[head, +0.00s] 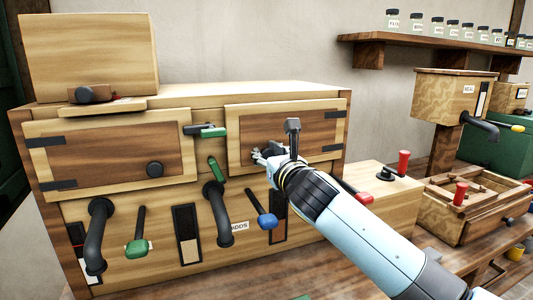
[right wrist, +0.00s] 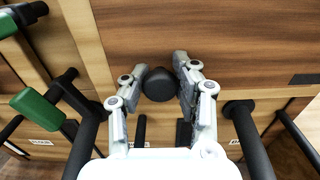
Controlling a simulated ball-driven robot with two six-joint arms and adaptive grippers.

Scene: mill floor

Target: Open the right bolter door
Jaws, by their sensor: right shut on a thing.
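The right bolter door (head: 315,122), a brown panel in a pale wood frame, is on the front of the wooden cabinet. It looks shut or nearly so. Its black round knob (right wrist: 159,84) sits between the fingers of my right gripper (right wrist: 168,82), which is shut on it. In the head view my right gripper (head: 266,157) covers the knob at the door's lower left. A green-handled latch (head: 212,132) lies about level at the door's left edge. My left gripper is out of view.
The left door (head: 110,155) with its black knob (head: 154,169) is beside it. Below are black pipes (head: 97,235) and levers with green (head: 138,249) and blue (head: 267,221) grips. A red-handled box (head: 390,185) and a hopper (head: 446,97) stand to the right.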

